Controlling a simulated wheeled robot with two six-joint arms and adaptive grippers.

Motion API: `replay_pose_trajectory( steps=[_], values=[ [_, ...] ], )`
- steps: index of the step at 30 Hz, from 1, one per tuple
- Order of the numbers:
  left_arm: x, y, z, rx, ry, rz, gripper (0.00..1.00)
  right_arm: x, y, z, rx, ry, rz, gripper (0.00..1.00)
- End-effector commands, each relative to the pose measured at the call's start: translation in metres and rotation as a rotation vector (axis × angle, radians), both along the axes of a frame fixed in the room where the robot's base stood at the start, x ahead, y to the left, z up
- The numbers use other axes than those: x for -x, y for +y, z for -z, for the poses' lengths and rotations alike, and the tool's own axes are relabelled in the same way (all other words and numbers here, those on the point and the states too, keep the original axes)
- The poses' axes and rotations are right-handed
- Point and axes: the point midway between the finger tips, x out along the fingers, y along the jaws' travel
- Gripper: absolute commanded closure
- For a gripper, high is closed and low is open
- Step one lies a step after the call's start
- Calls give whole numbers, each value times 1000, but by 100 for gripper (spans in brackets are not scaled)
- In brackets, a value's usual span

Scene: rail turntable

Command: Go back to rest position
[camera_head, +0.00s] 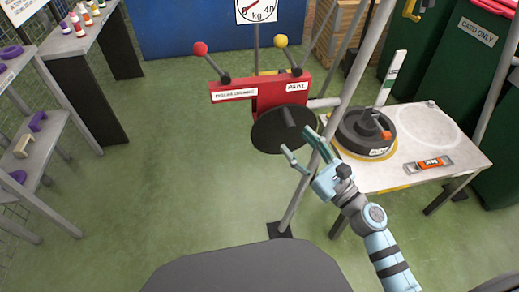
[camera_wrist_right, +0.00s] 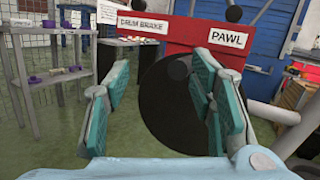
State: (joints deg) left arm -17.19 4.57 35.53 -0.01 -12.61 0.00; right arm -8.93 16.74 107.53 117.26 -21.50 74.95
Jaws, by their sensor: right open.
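My right gripper (camera_head: 298,141) comes in from the lower right and is open in front of the black disc (camera_head: 270,135) of a red unit (camera_head: 232,89). In the right wrist view my right gripper (camera_wrist_right: 160,78) has its teal finger pads spread apart, with the black disc (camera_wrist_right: 165,120) behind the gap and nothing between them. I cannot tell whether a finger touches the disc. The red unit (camera_wrist_right: 173,45) carries labels reading "DRUM BRAKE" and "PAWL". Two levers rise from it, one with a red knob (camera_head: 200,48), one with a yellow knob (camera_head: 281,41). My left gripper is not in view.
A grey post (camera_head: 301,197) stands close beside my right gripper. A white-topped table (camera_head: 432,130) at the right bears a dark round device (camera_head: 362,130) and an orange-marked level (camera_head: 430,163). Shelves (camera_head: 62,124) stand at the left. The green floor (camera_head: 170,170) between is clear.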

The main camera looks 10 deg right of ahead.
Motion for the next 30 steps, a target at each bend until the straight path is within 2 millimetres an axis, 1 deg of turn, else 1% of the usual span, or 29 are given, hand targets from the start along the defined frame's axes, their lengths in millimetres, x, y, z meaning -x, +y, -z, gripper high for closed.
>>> replay_pose_trajectory(
  steps=[15,17,18,20,21,23,24,26,27,29,30],
  values=[
    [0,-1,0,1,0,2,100,1,0,0,-1,0,0,50],
    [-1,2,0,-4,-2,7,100,1,-1,0,56,-27,15,50],
    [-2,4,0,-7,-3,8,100,-1,-2,8,200,-66,51,50],
    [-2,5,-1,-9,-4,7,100,-7,-13,49,498,-77,107,50],
    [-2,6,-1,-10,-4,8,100,-8,-23,84,705,-67,130,50],
    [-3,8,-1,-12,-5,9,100,-3,-40,145,1035,-38,122,50],
    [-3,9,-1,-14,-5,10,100,6,-52,188,1256,-14,85,50],
    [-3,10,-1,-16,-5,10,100,30,-70,251,1571,13,-22,50],
    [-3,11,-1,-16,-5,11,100,52,-80,290,1761,23,-125,50],
    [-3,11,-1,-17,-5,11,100,91,-94,344,2013,18,-321,50],
    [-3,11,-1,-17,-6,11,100,122,-101,376,2153,-2,-478,50]
  ],
)
